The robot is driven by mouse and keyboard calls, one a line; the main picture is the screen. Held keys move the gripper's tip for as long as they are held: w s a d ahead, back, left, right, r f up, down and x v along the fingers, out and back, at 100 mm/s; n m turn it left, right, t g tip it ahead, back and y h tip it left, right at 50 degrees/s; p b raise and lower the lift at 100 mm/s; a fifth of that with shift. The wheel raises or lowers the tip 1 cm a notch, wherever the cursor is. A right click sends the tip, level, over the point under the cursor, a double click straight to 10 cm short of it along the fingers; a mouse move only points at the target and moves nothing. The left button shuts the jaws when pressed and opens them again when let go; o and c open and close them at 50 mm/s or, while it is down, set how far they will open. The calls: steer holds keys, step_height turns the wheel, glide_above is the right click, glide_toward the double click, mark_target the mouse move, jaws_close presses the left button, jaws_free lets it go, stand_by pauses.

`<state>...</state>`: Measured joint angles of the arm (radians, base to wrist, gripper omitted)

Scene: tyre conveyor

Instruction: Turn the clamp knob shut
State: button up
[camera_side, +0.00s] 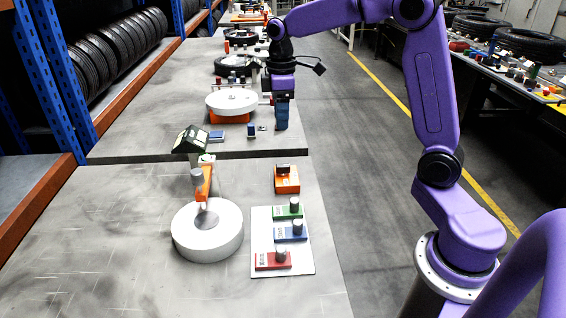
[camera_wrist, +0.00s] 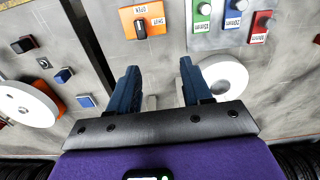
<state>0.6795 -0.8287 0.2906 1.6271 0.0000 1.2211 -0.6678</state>
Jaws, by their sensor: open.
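The clamp knob (camera_wrist: 141,28) is a small black knob on an orange box (camera_wrist: 130,14) with white OPEN and SHUT labels, at the top of the wrist view. In the side view the orange box (camera_side: 288,185) stands on the near table, with the dark knob on top. Which label the knob points to is too small to tell. My gripper (camera_wrist: 158,72) is open, its blue fingers apart with nothing between them. In the side view my gripper (camera_side: 282,126) hangs pointing down, beyond the orange box and apart from it.
A white round disc (camera_side: 207,243) with an orange arm and grey post sits left of the box. A white panel (camera_side: 300,268) carries green, blue and red knob blocks. Another white disc (camera_side: 225,100) stands on the far table. The near table's left front is clear.

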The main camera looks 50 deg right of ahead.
mark_target(283, 165)
steer(key=w+d, duration=0.2)
steer(key=d, duration=0.2)
steer(key=f, duration=1.7)
steer(key=shift+w+a+f, duration=0.2)
steer(key=shift+a, duration=0.1)
jaws_close()
